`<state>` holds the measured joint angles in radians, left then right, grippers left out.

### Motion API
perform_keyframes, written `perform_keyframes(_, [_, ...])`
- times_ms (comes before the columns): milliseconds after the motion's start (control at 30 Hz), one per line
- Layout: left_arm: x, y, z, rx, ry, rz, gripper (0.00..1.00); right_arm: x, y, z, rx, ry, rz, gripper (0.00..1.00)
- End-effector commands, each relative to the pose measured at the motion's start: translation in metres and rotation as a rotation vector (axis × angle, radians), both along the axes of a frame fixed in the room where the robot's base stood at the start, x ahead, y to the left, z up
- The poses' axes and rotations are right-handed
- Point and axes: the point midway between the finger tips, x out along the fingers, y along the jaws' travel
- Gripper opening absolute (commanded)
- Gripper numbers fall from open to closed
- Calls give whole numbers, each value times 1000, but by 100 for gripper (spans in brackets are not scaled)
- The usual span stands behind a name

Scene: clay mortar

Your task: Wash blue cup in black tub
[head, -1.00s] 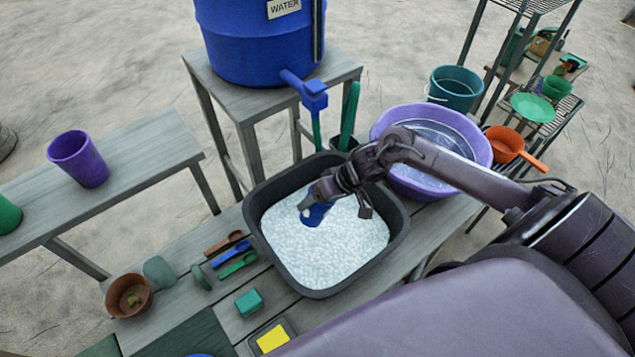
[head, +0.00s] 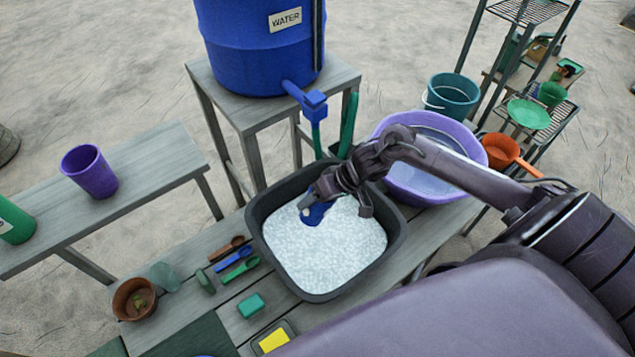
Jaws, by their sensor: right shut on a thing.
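The black tub (head: 262,254) stands on the low wooden bench and is filled with white, foamy-looking contents. My right gripper (head: 314,212) reaches over the tub from the right and is shut on the blue cup (head: 317,215). The cup is in the tub's upper middle part, at or in the foam. Most of the cup is hidden by the gripper and the foam. My left gripper is not in view.
A purple basin (head: 470,140) of water stands right of the tub. A blue water barrel (head: 255,50) with a tap stands behind. Spoons (head: 235,259), a green block (head: 250,305), a yellow sponge (head: 273,340) and a brown pot (head: 126,310) lie left and front. A purple cup (head: 90,172) stands on the left bench.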

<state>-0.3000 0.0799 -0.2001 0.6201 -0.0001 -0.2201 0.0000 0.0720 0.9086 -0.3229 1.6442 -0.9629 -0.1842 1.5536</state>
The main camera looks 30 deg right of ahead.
Motion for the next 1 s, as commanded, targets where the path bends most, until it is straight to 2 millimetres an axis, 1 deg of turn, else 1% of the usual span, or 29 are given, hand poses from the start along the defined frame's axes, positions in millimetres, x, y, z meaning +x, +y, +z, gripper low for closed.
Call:
perform_keyframes(467, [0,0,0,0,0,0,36,0,0,0,0,0,0,39])
perform_keyframes(633, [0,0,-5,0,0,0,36,3,5,2,-17,-6,45,39])
perform_keyframes(767, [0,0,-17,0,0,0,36,9,16,8,-67,-22,174,39])
perform_keyframes(867, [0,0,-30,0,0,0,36,11,27,15,-130,-45,331,39])
perform_keyframes(1000, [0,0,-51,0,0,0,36,10,38,24,-235,-104,603,39])
